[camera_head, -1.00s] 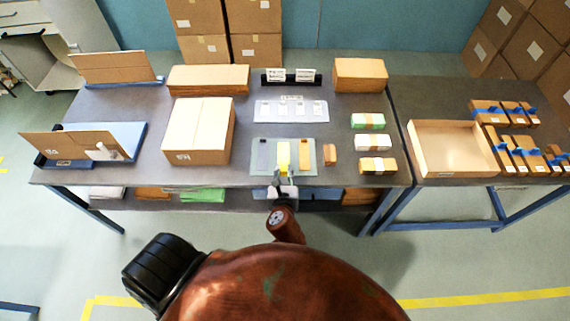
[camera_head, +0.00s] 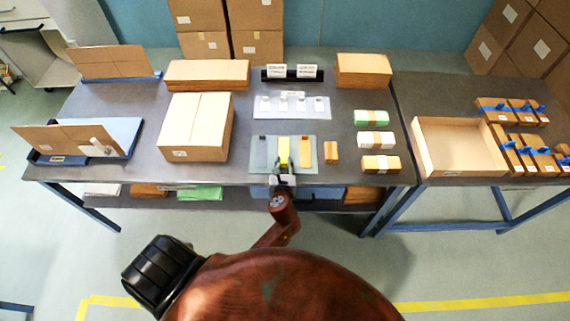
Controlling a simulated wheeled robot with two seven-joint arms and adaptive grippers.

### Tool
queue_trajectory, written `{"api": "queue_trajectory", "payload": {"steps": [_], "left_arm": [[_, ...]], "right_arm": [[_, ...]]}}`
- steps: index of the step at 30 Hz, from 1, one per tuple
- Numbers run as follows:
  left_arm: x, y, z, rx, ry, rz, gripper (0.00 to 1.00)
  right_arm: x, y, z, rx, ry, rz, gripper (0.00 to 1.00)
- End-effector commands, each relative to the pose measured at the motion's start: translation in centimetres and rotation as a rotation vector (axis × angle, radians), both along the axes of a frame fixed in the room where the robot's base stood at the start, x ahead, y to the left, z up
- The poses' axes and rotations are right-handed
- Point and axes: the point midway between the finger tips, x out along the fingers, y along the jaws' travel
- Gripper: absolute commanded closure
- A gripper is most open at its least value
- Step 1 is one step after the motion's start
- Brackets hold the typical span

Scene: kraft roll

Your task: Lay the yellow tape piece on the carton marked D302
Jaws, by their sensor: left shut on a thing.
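The yellow tape piece (camera_head: 283,150) is upright in the picture, over the pale green mat (camera_head: 268,168) near the table's front edge. My left gripper (camera_head: 284,174) is at its near end and is shut on it. I cannot tell whether the piece is clear of the mat. A closed carton (camera_head: 205,125) stands to the left of the mat. It has a small white label (camera_head: 180,154), too small to read, so I cannot confirm D302. My right gripper is not in view.
Grey and tan strips lie either side on the mat. A white card sheet (camera_head: 322,107) lies behind it. Wrapped bundles (camera_head: 376,140) stand to the right. An open tray (camera_head: 425,150) is on the right table. Flat cardboard (camera_head: 207,75) lies behind the carton.

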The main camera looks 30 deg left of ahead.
Motion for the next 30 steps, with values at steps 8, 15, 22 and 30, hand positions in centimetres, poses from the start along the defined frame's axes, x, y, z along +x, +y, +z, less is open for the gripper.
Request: {"api": "queue_trajectory", "payload": {"steps": [8, 15, 22, 30], "left_arm": [[0.02, -0.01, 0.04, 0.001, -0.001, 0.000, 0.93], [0.02, -0.01, -0.09, 0.000, -0.001, 0.000, 0.69], [0.01, -0.01, -0.09, 0.000, -0.001, 0.000, 0.64], [-0.77, -0.44, 0.55, -0.001, 0.000, 0.000, 0.64]], "right_arm": [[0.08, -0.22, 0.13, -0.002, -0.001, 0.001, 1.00], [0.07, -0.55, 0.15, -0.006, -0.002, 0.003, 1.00], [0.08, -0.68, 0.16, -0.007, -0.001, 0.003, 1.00], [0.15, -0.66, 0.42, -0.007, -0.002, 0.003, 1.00]]}}
